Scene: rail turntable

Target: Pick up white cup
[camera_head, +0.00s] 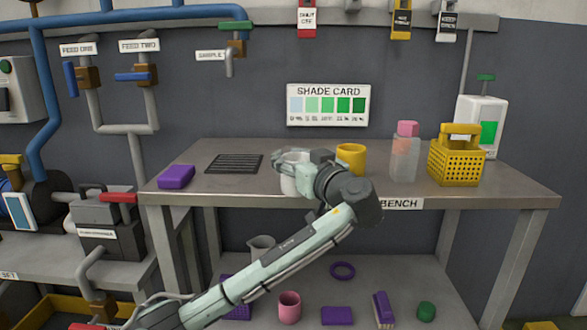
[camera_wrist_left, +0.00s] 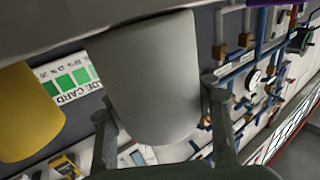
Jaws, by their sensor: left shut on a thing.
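The white cup (camera_head: 288,185) is at the middle of the bench top (camera_head: 235,182), partly hidden behind my left gripper in the head view. My left gripper (camera_head: 292,164) reaches it from the front right and is shut on it. In the left wrist view the white cup (camera_wrist_left: 158,85) fills the middle, with the fingers of my left gripper (camera_wrist_left: 165,125) on either side of it. I cannot tell whether the cup touches the bench. My right gripper is in neither view.
A yellow cup (camera_head: 352,158) stands just right of my gripper. Further right are a clear bottle with a pink cap (camera_head: 404,160) and a yellow basket (camera_head: 456,160). A black rack (camera_head: 234,164) and a purple block (camera_head: 176,176) lie to the left. A lower shelf holds several small things.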

